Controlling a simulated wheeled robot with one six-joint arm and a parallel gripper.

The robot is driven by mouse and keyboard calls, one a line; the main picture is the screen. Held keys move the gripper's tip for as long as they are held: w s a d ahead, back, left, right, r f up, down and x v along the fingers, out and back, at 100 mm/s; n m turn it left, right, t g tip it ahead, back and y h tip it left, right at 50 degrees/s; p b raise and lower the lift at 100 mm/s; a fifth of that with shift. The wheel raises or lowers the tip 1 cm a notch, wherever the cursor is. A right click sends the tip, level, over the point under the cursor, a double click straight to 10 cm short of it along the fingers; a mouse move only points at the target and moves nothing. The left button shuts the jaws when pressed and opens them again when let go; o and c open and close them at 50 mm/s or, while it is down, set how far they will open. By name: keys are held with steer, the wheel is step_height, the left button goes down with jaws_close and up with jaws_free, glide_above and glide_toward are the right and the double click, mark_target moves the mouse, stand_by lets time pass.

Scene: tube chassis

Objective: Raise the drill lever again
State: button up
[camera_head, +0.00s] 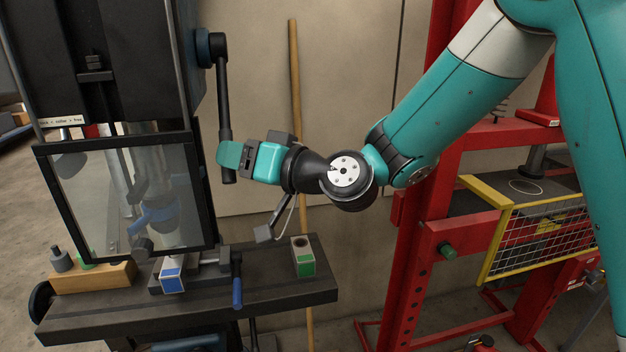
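The drill lever (222,105) is a dark bar on the right side of the drill press (130,60). It hangs almost straight down from a round hub with a blue ring. My gripper (229,156) is at the lower end of the lever, with its teal fingers at the lever's grip. The lever passes behind or between the fingers, and its tip shows just below them. Whether the fingers are closed on it cannot be made out.
A framed clear guard (130,195) stands before the drill. The drill table (200,304) holds a vise with a blue-marked block (172,275), a green-marked block (303,257) and a wooden holder (92,277). A red press frame (420,260) stands right. A wooden pole (296,100) leans behind.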

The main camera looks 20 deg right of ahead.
steer(key=b+v, duration=0.4)
steer(key=v, duration=0.7)
steer(key=shift+s+b, duration=0.2)
steer(key=shift+b, duration=0.15)
steer(key=b+v, duration=0.4)
steer(key=shift+s+a+p+x, duration=0.1)
steer(key=shift+p+x, duration=2.25)
steer(key=shift+x, duration=1.9)
steer(key=shift+s+a+p+x, duration=0.15)
steer(key=shift+p+x, duration=2.2)
steer(key=shift+x, duration=1.95)
steer(key=shift+r, duration=0.15)
steer(key=shift+c, duration=0.5)
steer(key=shift+d, duration=0.15)
jaws_close()
